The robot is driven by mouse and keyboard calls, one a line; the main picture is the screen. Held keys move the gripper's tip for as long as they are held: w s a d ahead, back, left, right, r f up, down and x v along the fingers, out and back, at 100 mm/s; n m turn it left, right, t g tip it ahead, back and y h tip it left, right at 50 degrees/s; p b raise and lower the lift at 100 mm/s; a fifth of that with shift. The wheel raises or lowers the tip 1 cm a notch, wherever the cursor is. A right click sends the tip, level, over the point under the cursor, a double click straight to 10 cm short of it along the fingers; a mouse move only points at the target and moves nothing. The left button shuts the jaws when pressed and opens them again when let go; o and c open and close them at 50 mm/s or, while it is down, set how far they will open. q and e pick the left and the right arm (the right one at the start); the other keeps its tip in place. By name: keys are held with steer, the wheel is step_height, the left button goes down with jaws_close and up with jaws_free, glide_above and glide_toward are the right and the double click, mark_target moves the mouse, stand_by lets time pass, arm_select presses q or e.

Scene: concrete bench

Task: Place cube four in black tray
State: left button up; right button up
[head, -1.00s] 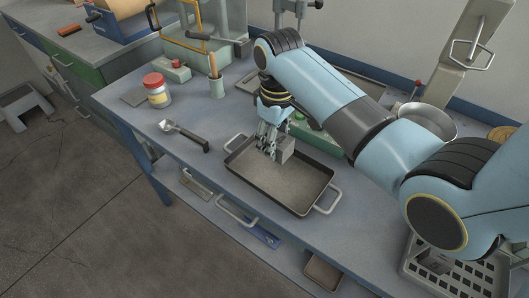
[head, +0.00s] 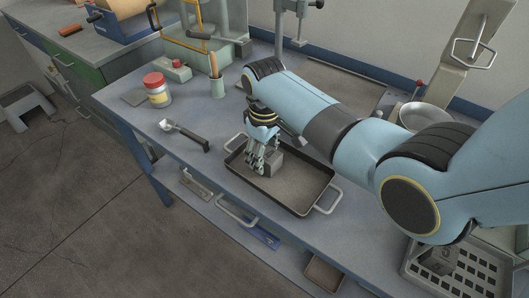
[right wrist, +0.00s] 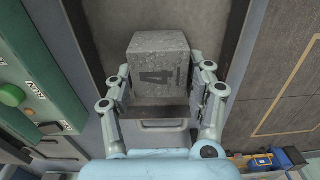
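Cube four is a grey block marked "4" (right wrist: 160,72), between the fingers of my right gripper in the right wrist view. In the head view the cube (head: 274,160) shows beside the fingertips, at the left part of the black tray (head: 313,200). My right gripper (head: 258,166) points down inside the tray's outline, its fingers shut on the cube's two sides. The cube is low over the tray floor; I cannot tell whether it touches it. The tray is dark-rimmed with a handle at each end. My left gripper is not in view.
A scoop (head: 186,136) lies left of the tray. A metal bowl (head: 425,115) is at the right. A perforated rack (head: 415,272) holding a grey block (head: 440,258) is at lower right.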

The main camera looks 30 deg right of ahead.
steer(key=shift+o, duration=1.1)
step_height(320, 180, up, 12)
steer(key=p, duration=0.1)
steer(key=shift+r, duration=0.15)
